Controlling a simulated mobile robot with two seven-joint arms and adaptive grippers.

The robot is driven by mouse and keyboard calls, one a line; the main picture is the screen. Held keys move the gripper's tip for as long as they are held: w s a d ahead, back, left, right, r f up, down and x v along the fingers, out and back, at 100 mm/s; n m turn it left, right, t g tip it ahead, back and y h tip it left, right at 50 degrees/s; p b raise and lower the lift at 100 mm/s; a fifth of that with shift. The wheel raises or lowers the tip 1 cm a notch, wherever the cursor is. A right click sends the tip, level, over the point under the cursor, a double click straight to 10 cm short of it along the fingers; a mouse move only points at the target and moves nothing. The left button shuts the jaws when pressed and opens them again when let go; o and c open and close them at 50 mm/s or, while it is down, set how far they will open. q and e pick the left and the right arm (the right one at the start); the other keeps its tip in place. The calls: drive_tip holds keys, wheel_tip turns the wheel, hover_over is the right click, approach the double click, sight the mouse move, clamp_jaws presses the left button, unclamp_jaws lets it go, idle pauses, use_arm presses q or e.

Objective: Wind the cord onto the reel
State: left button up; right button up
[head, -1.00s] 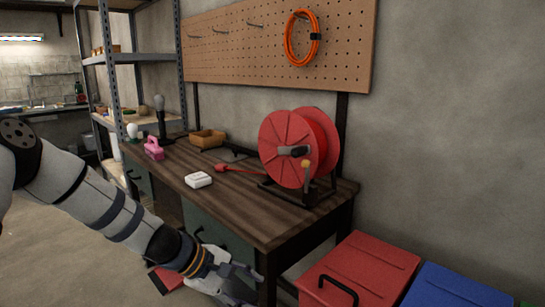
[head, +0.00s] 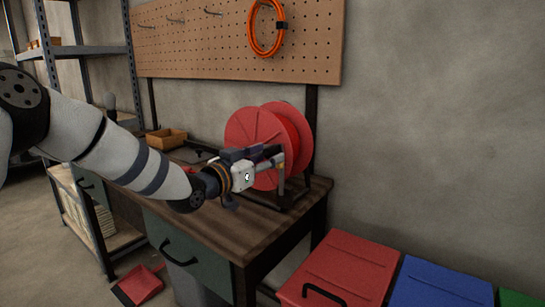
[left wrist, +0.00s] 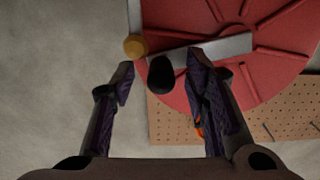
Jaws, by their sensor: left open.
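The red reel (head: 252,128) stands in its dark frame on the workbench, with red cord (head: 287,135) between its discs. My left gripper (head: 276,157) is at the reel's front face by the crank. In the left wrist view the open fingers (left wrist: 160,85) are on either side of the black crank handle (left wrist: 160,76), with gaps at both sides. The grey crank arm (left wrist: 222,50) runs from the handle across the red disc. The cord's loose end is hidden in the head view. My right gripper is out of view.
The wooden workbench (head: 250,232) has an open box (head: 166,138) at its back. A pegboard (head: 200,50) with a coiled orange cord (head: 253,30) hangs behind. Red (head: 350,262) and blue (head: 440,285) bins stand right of the bench. A red dustpan (head: 140,284) lies on the floor.

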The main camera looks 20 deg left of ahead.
use_arm(q)
drive_tip(key=shift+w+d+f, duration=0.15)
drive_tip(key=shift+w+d, duration=0.05)
drive_tip(key=shift+w, duration=0.5)
drive_tip(key=shift+w+d+r, duration=0.1)
drive_tip(key=shift+w+r, duration=0.25)
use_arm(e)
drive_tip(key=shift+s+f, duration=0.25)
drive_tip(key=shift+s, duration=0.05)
use_arm(q)
clamp_jaws()
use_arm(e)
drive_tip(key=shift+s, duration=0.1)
